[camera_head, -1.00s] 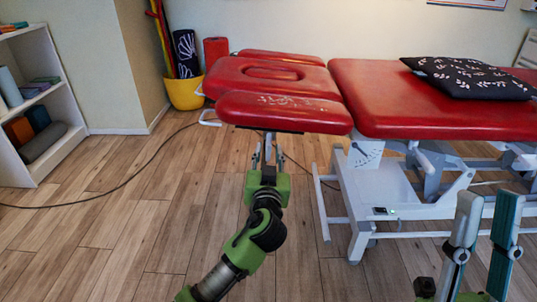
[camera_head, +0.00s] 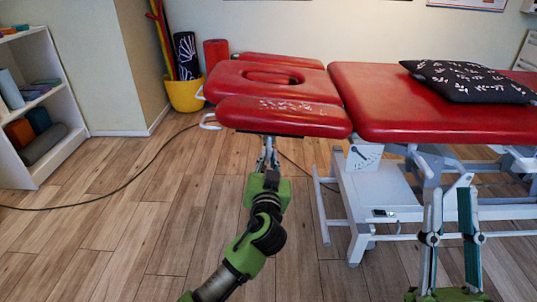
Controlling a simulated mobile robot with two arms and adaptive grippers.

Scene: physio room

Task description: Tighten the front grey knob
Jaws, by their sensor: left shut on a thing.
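The red treatment table has a split head section, and its front red pad (camera_head: 285,118) overhangs my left gripper (camera_head: 268,142). The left gripper points up under that pad's near edge, with its fingers close together. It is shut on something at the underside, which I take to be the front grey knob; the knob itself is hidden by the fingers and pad. My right gripper (camera_head: 450,190) is at the lower right, in front of the table frame, with its fingers pointing up, apart and empty.
The white table frame (camera_head: 352,215) with a small control box (camera_head: 382,212) stands right of my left arm. A patterned black pillow (camera_head: 470,82) lies on the main red pad (camera_head: 420,105). A dark cable (camera_head: 120,188) crosses the wooden floor.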

